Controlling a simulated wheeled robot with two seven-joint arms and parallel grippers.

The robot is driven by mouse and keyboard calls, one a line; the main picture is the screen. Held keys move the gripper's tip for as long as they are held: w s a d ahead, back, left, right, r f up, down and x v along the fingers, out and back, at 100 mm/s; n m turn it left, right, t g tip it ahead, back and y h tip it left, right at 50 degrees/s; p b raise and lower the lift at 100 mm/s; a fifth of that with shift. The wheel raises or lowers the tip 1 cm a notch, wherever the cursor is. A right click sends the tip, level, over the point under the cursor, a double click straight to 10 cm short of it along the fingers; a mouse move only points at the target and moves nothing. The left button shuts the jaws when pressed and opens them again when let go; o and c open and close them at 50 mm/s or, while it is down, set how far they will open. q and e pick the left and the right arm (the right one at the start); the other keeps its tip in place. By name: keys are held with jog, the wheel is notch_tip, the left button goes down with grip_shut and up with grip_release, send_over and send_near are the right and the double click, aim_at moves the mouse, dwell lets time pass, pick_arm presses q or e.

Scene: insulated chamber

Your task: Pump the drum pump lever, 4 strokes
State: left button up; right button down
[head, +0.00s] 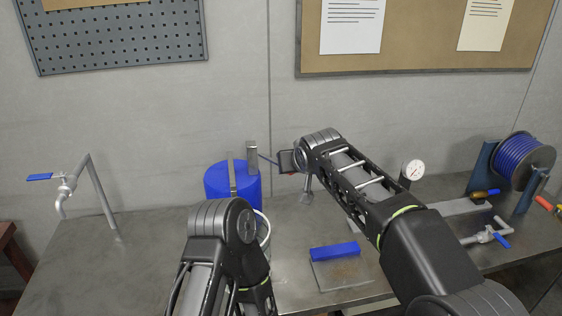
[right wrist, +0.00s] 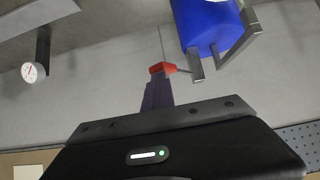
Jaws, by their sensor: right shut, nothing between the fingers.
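The drum pump is a blue drum (head: 215,182) with a grey upright post (head: 252,160) on the bench at centre left. Its thin lever (head: 267,159) runs right from the post towards my right gripper (head: 287,161). In the right wrist view the drum (right wrist: 207,25) is at the top, and the lever rod (right wrist: 184,71) ends at a red grip (right wrist: 162,68). My right gripper (right wrist: 158,85) is shut and empty, its fingertips at the red grip; whether they touch it I cannot tell. My left arm is in the foreground; its gripper is not visible.
A pale bucket (head: 264,230) is partly hidden behind my left arm. A blue block (head: 335,251) lies on a grey plate in front. A tap (head: 66,190) stands left; a gauge (head: 413,170), valves and a blue hose reel (head: 522,160) stand right.

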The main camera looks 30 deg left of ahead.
jog(key=shift+f+b, duration=2.15)
jog(key=shift+f, duration=0.85)
notch_tip(320, 180, up, 8)
jog(key=p, duration=0.7)
jog(key=shift+r, duration=0.15)
jog(key=shift+w+a+r, duration=0.1)
jog(key=shift+w+r, duration=0.05)
notch_tip(320, 180, up, 7)
